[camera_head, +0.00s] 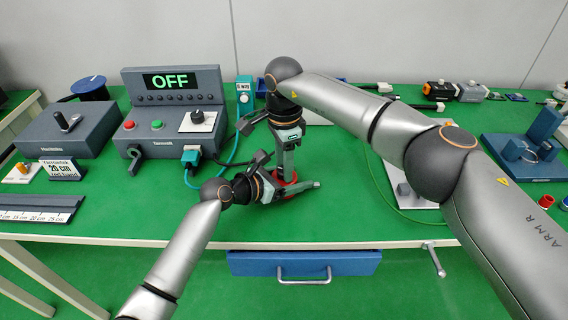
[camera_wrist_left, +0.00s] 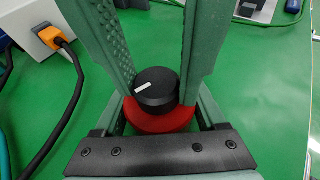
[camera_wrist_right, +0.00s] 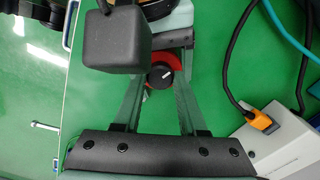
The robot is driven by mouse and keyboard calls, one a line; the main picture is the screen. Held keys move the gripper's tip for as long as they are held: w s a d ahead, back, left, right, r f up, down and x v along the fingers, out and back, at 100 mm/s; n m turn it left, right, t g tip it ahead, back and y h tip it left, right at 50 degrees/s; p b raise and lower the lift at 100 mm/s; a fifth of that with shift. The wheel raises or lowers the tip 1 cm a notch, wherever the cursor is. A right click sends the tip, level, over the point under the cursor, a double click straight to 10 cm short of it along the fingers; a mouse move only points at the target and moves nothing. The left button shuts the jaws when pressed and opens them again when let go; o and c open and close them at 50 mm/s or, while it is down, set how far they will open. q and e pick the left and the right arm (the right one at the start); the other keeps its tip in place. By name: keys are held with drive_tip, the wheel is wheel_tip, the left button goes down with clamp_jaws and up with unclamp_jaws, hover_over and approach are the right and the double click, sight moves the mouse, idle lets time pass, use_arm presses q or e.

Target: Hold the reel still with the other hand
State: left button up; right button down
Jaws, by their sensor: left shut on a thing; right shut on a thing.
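The reel is a red round body (camera_wrist_left: 160,118) with a black knob (camera_wrist_left: 156,88) on top that bears a white mark. The red body (camera_wrist_right: 166,58) and knob (camera_wrist_right: 160,78) also show in the right wrist view. In the head view only a little red (camera_head: 284,179) shows between the grippers. My left gripper (camera_head: 300,187) comes in low from the left, its fingers shut on the red body. My right gripper (camera_head: 286,172) points down from above, its fingers at both sides of the black knob and shut on it. The exact finger contacts are partly hidden.
A grey control box (camera_head: 170,90) reading OFF stands left, with cables (camera_head: 236,150) running near the grippers. A blue fixture (camera_head: 525,150) stands at right. The green bench front (camera_head: 340,225) is clear.

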drive_tip(key=m, duration=1.2)
drive_tip(key=shift+m, duration=0.3)
idle(0.4)
drive_tip(key=shift+c, duration=2.2)
unclamp_jaws()
use_arm(q)
drive_tip(key=shift+f, duration=0.1)
use_arm(e)
wheel_tip(320, 180, up, 7)
drive_tip(key=shift+f, duration=0.2)
drive_tip(key=shift+r, duration=0.8)
